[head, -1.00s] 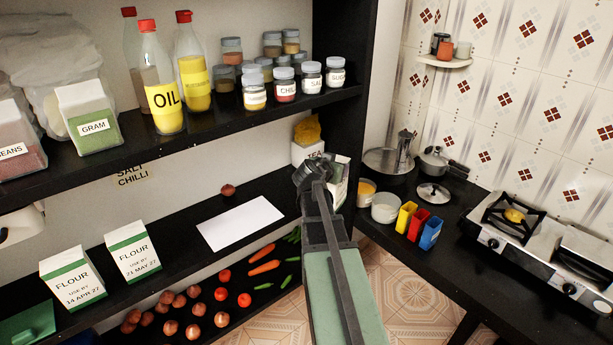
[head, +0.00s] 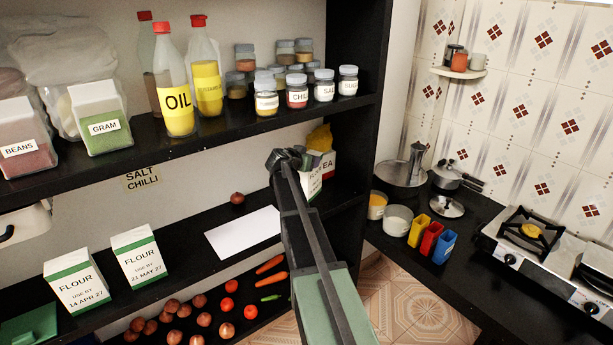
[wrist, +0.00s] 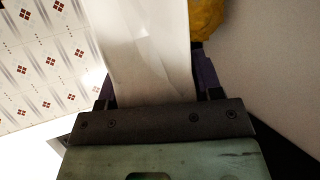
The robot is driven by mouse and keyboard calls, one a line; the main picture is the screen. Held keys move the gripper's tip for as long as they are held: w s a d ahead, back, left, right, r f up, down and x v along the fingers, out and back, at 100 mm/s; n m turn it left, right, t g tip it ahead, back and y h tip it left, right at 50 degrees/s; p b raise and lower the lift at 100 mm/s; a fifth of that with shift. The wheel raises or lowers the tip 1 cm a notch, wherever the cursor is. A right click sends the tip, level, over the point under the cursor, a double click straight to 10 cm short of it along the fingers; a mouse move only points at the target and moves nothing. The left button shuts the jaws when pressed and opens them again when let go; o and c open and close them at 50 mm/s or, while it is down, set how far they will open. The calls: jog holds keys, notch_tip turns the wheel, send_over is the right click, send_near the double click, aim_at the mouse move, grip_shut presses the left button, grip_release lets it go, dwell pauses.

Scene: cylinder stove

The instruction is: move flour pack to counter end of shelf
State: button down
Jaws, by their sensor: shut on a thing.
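My gripper (wrist: 157,88) is shut on a white pack (wrist: 150,45) in the wrist view, with a dark jaw on each side of it. In the head view, the held pack (head: 311,185), white with some green, is mostly hidden behind my arm near the right end of the middle shelf (head: 190,262). I cannot tell whether its base touches the shelf. Its label is not readable. Two white-and-green flour packs stand at the left of this shelf: one marked 14 Apr 27 (head: 76,287) and one marked 21 May 27 (head: 140,257).
A tea box (head: 326,160) and a yellow bag (head: 319,138) are close behind the held pack. A white sheet (head: 243,232) and an onion (head: 237,198) lie left of it. The upper shelf (head: 230,126) holds bottles and jars. The counter (head: 400,255) is right of the upright.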

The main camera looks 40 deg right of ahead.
jog(key=f+b, duration=0.4)
jog(key=shift+w, duration=0.2)
jog(key=shift+c, duration=1.4)
grip_release()
jog(key=p+v, duration=0.5)
jog(key=v, duration=0.7)
jog(key=s+a+f+n+g+y, duration=0.1)
jog(key=s+a+f+n+y, duration=0.2)
jog(key=s+a, duration=0.5)
jog(key=s+a+f+n+g+y, duration=0.2)
jog(key=s+a+f+n+y, duration=0.2)
jog(key=s+a, duration=0.4)
jog(key=s+a+f+n+g+y, duration=0.2)
jog(key=s+a+n+y, duration=0.3)
jog(key=a, duration=1.2)
jog(key=s+f+n, duration=0.1)
jog(key=s, duration=0.3)
jog(key=shift+f+n, duration=0.3)
